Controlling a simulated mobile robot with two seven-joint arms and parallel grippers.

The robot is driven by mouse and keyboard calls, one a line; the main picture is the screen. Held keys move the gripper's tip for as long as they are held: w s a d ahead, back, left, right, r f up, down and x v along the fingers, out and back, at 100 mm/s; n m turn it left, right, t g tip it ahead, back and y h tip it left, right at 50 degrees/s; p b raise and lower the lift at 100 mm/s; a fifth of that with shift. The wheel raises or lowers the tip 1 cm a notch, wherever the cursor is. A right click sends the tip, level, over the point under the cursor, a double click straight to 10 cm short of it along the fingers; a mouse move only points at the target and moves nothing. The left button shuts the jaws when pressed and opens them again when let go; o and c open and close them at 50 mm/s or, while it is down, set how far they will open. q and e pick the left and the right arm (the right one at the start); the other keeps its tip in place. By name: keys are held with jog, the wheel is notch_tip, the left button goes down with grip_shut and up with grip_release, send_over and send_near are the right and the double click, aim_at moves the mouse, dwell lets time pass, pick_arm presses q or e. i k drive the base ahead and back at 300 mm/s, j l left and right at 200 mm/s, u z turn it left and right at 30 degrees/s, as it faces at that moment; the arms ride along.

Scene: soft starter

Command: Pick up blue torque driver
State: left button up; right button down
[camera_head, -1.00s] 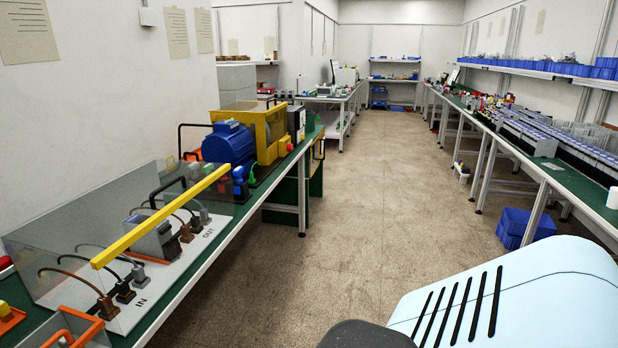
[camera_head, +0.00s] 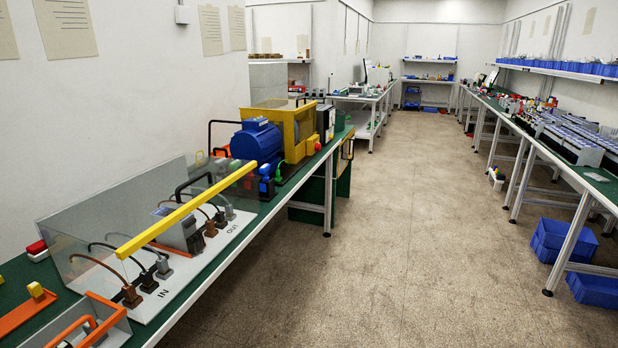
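I cannot make out a blue torque driver in this view. Neither of my grippers shows. The left green workbench (camera_head: 222,262) carries a soft starter panel (camera_head: 205,258) with cables marked IN and OUT, behind a clear cover with a yellow bar (camera_head: 187,208). A blue motor (camera_head: 257,141) and a yellow housing (camera_head: 290,128) stand farther back on the same bench.
An orange-handled box (camera_head: 92,325) and a red-topped block (camera_head: 37,249) are on the near left bench. A long bench (camera_head: 592,178) runs along the right, with blue crates (camera_head: 562,240) under it. The floor (camera_head: 400,230) between is clear.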

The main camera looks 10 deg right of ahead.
aim_at(264, 169)
jog(key=u, duration=0.2)
jog(key=i+l+u, duration=0.25)
jog(key=u, duration=0.15)
jog(key=i+l+u, duration=0.55)
jog(key=l, duration=0.25)
jog(key=i+l+u, duration=0.1)
jog(key=l, duration=0.3)
jog(key=i+l, duration=0.15)
jog(key=l, duration=0.2)
jog(key=i+l, duration=0.15)
jog(key=l, duration=0.15)
jog(key=i+l, duration=0.15)
jog(key=l, duration=0.2)
jog(key=i+l, duration=0.15)
jog(key=l, duration=0.15)
jog(key=i+l+u, duration=0.1)
jog(key=l, duration=0.25)
jog(key=i+l, duration=0.15)
jog(key=l, duration=0.2)
